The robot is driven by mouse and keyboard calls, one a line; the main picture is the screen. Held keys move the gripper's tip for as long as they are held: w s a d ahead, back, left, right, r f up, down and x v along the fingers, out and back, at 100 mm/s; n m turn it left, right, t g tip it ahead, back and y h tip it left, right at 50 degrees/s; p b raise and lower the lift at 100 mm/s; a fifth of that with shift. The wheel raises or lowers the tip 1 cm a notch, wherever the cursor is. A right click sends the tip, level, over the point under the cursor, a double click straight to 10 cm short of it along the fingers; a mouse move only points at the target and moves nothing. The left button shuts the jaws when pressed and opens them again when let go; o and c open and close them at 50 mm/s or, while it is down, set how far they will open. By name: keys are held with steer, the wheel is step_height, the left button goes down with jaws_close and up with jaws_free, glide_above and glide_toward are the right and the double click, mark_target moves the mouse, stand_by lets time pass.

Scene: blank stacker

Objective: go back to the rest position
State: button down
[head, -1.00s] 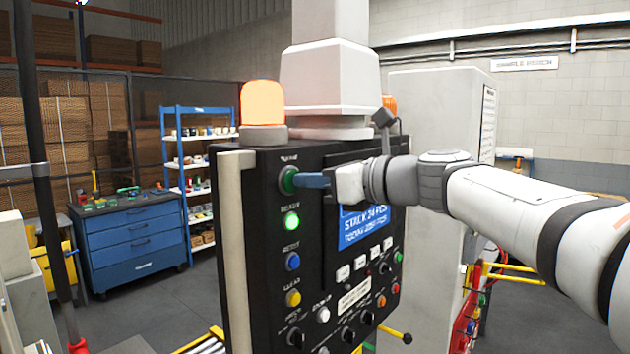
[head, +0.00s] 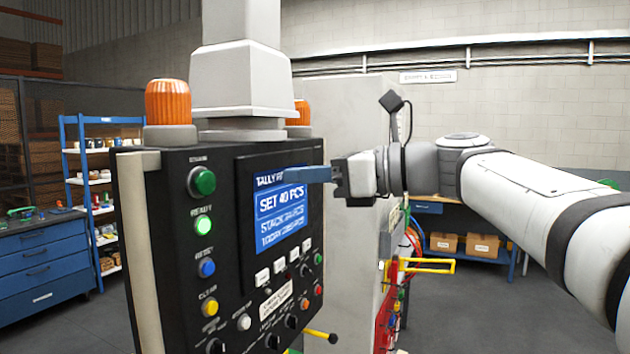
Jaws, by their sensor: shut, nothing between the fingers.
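My gripper (head: 318,175) is shut and empty. Its blue fingers point left, in front of the upper right part of the control panel's screen (head: 282,218). The black control panel (head: 165,265) stands left of my gripper. The screen reads "SET 40 PCS" and "STACK 24 PCS". A green button (head: 203,181) at the panel's top left is clear of the fingers. Below it are a lit green button (head: 203,225), a blue one (head: 207,267) and a yellow one (head: 209,307). I cannot tell whether the fingertips touch the panel.
Two orange beacons, the nearer one (head: 168,102) unlit, stand on the panel top beside a grey column (head: 243,80). A tall grey cabinet (head: 345,110) stands behind my wrist. Blue drawers (head: 40,262) and a shelf rack (head: 90,150) are at left. Open floor lies at lower right.

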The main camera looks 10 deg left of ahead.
steer(key=shift+d, duration=0.15)
steer(key=s+d+f+n+h, duration=0.2)
steer(key=d+f+n+h, duration=0.15)
steer(key=f, duration=0.45)
steer(key=s+d+f+n+t+h, duration=0.1)
steer(key=d+f+n+h, duration=0.2)
steer(key=f, duration=0.5)
steer(key=s+d+f+n+h, duration=0.25)
steer(key=d+f, duration=0.25)
steer(key=f, duration=0.3)
steer(key=s+d+f+n+h, duration=0.3)
steer(key=s+d+f+n, duration=0.1)
steer(key=d+f+n, duration=0.1)
steer(key=s+d+f+n+h, duration=0.4)
steer(key=d+f+n, duration=0.2)
steer(key=f, duration=0.4)
steer(key=shift+s+d+f+g+h, duration=0.15)
steer(key=shift+d+f+g+h, duration=0.15)
steer(key=shift+d, duration=0.55)
